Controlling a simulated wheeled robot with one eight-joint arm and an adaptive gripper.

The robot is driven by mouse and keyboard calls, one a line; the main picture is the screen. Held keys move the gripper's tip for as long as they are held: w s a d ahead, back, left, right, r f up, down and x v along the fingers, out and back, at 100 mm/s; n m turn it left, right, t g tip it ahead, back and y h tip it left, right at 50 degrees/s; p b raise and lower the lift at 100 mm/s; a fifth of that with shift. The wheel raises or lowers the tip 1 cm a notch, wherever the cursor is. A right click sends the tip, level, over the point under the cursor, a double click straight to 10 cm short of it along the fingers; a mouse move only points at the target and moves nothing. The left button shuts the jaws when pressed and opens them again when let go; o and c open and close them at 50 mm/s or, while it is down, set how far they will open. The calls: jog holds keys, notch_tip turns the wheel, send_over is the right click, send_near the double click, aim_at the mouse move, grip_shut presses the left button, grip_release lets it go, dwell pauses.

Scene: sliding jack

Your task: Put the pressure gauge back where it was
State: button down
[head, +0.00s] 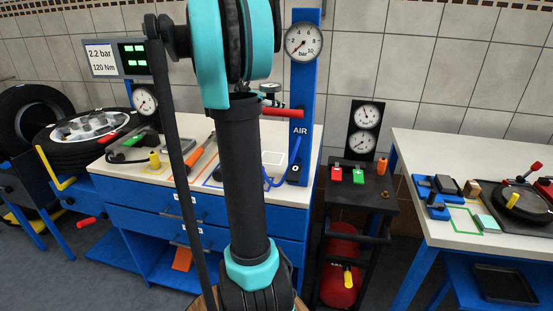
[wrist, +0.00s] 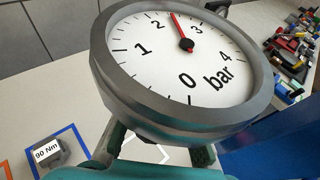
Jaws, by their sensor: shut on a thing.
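A round pressure gauge (wrist: 185,55) with a grey metal rim and a white dial marked in bar fills much of the wrist view. Its red needle points between 2 and 3. My gripper (wrist: 160,140) is shut on it; its dark fingers show below the rim and their contact is mostly hidden. The gauge is held above the white bench top, with part of a white outline (wrist: 150,152) showing beneath it.
A blue AIR post (head: 302,100) with a fixed dial (head: 303,42) and red handle stands beside my arm. A 90 Nm block (wrist: 48,152) sits in a blue outline. A black cart (head: 365,200) and a second table (head: 440,150) with tools stand right.

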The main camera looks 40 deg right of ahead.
aim_at(278, 156)
notch_tip(278, 156, down, 19)
jog(key=shift+s+f, duration=0.15)
dwell(0.5)
jog(key=c, duration=1.3)
grip_release()
jog(key=shift+f, duration=0.1)
jog(key=shift+a+r, duration=0.25)
jog(key=v, duration=1.1)
jog(key=shift+a+r, duration=0.1)
jog(key=shift+a, duration=0.05)
jog(key=shift+a, duration=0.1)
